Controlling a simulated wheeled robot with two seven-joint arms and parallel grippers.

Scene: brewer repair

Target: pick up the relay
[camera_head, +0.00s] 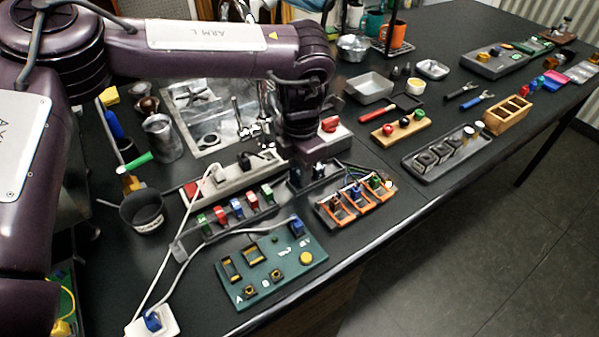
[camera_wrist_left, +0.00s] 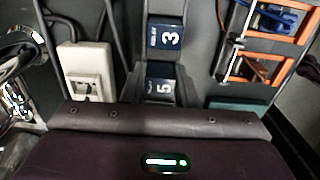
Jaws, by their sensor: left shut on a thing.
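My left gripper (camera_head: 306,172) reaches straight down to the right end of the dark rack (camera_head: 187,244). It is shut on a dark blue block, which I take to be the relay. Two dark blue blocks show in the left wrist view, one marked 3 (camera_wrist_left: 166,36) and one marked 5 (camera_wrist_left: 160,86). They sit in line below my wrist. I cannot tell clearly which one is between the fingers, or whether it is clear of the rack. My right gripper is not in view.
Green, red and blue blocks (camera_head: 237,208) stand in the rack's left part. An orange-framed module (camera_head: 340,213) lies to the right. A green board (camera_head: 232,290) lies in front, and a power strip (camera_head: 205,187) with white cables lies behind. A black pot (camera_head: 142,211) stands left.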

